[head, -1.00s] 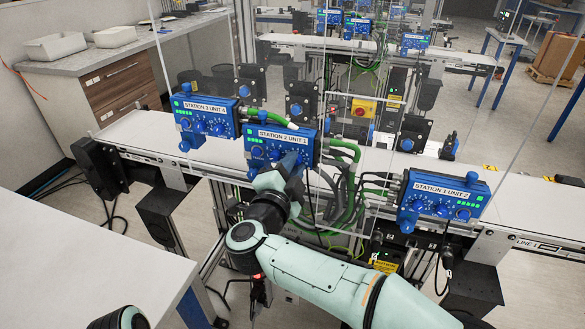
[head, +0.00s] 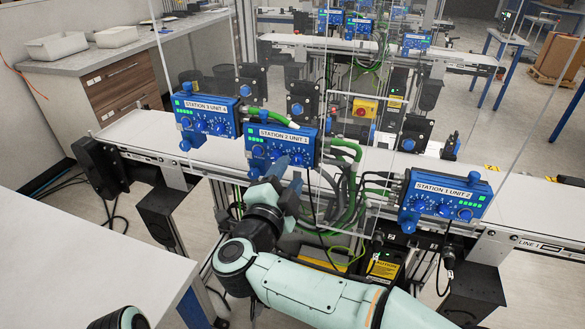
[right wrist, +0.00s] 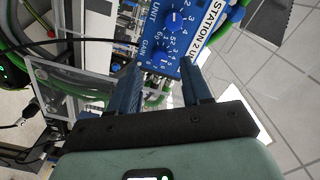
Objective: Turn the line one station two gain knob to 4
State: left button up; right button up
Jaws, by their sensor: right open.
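The blue station 2 unit 1 box (head: 310,152) sits on the near conveyor, with a white label, green lights and a row of blue knobs. My right gripper (head: 281,166) is open in front of its lower face, apart from the knobs as far as I can tell. In the right wrist view, the open fingers (right wrist: 163,82) point at the box, with the gain knob (right wrist: 158,60) just beyond and between them. Numbers ring this knob; its pointer is too small to read surely. The knob above it (right wrist: 174,19) also shows. My left gripper is out of view.
Station 3 unit 4 (head: 207,121) stands left on the same conveyor (head: 130,130), and station 1 unit 2 (head: 445,196) stands right. The conveyor's end reads LINE 1 (head: 527,243). Green cables (head: 345,170) and a clear panel are close right of my gripper.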

jog(key=v, duration=0.9)
jog(key=shift+s+b, duration=0.3)
jog(key=shift+w+a, duration=0.1)
jog(key=w+d+f+n+g+y+p, duration=0.15)
jog(key=w+f+n, duration=0.25)
jog(key=f, duration=0.6)
jog(key=w+d+f+n+y+p, duration=0.25)
jog(key=w+f, duration=0.25)
jog(key=f, duration=0.6)
jog(key=s+d+f+n+g+y+p, duration=0.1)
jog(key=s+d+f+n+g, duration=0.15)
jog(key=f, duration=0.65)
jog(key=s+d+f+n+g+y+p, duration=0.1)
jog(key=s+d+f+g, duration=0.15)
jog(key=f, duration=0.55)
jog(key=s+d+f+n+g+y+p, duration=0.1)
jog(key=s+d+f+g, duration=0.3)
jog(key=s+f, duration=0.4)
jog(key=s+d+f+g+y+p, duration=0.1)
jog(key=s+f+g, duration=0.2)
jog(key=s, duration=0.7)
jog(key=s+d+f+g+y+p, duration=0.1)
jog(key=s+d+f+g, duration=0.1)
jog(key=s, duration=0.9)
jog(key=f+g, duration=0.1)
jog(key=g, duration=0.1)
jog(key=shift+s+d+f+n+g, duration=0.25)
jog(key=shift+d+f+n+g, duration=0.05)
jog(key=shift+g, duration=0.05)
